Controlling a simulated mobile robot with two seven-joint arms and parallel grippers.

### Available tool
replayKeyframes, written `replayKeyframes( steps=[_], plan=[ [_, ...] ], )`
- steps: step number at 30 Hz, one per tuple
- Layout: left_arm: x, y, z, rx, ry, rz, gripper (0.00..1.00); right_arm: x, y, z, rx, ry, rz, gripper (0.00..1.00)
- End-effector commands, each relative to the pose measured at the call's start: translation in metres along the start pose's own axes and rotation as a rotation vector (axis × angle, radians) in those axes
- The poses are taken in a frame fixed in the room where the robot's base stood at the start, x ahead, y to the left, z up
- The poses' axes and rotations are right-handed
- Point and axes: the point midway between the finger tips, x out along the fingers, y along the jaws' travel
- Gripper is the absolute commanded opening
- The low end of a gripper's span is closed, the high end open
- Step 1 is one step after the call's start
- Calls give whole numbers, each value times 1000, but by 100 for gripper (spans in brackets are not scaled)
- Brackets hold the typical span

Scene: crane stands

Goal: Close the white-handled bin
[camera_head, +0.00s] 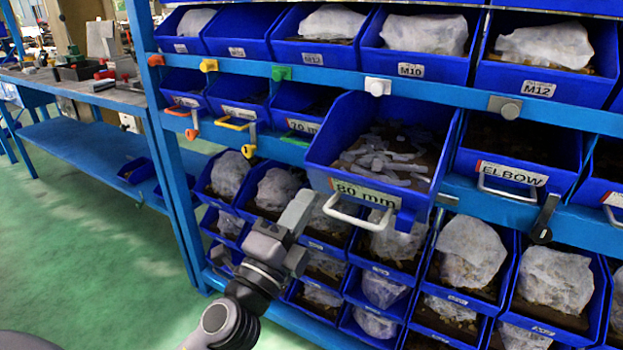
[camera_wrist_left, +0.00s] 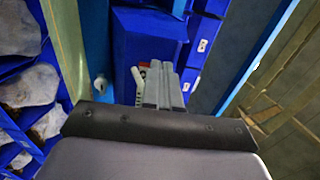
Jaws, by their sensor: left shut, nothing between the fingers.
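The white-handled bin (camera_head: 432,190) is a blue bin labelled "80 mm". It is pulled out from its row and tilted forward, with small grey pieces inside. Its white handle (camera_head: 358,217) hangs at the front below the label. My left gripper (camera_head: 303,207) is just left of the handle and below the bin's front left corner. Its fingers are shut and empty. In the left wrist view the shut fingers (camera_wrist_left: 163,84) point at the blue bin (camera_wrist_left: 147,40), with the white handle (camera_wrist_left: 138,82) close beside them. I cannot tell whether they touch. My right gripper is not in view.
A blue rack holds several rows of bins around it. The "ELBOW" bin (camera_head: 515,165) to the right also has a light handle. Bins with orange and yellow handles are on the left. Bagged parts fill lower bins. A workbench (camera_head: 75,85) stands at the left; green floor (camera_head: 85,230) is open.

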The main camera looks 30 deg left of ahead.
Motion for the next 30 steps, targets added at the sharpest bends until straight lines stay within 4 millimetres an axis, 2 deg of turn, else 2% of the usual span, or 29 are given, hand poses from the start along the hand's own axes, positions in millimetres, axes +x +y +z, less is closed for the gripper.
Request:
replayKeyframes(
  steps=[3, 7, 24, 30],
  plan=[
    [16, -2, 0, 1, 0, -1, 0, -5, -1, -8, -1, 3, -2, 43],
    [27, -1, 0, 0, 0, 0, 0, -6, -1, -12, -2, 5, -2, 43],
    [33, 1, 0, 0, 0, 0, 0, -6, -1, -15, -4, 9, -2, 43],
    [48, 7, 0, -2, -1, -1, 0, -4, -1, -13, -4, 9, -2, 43]
  ],
)
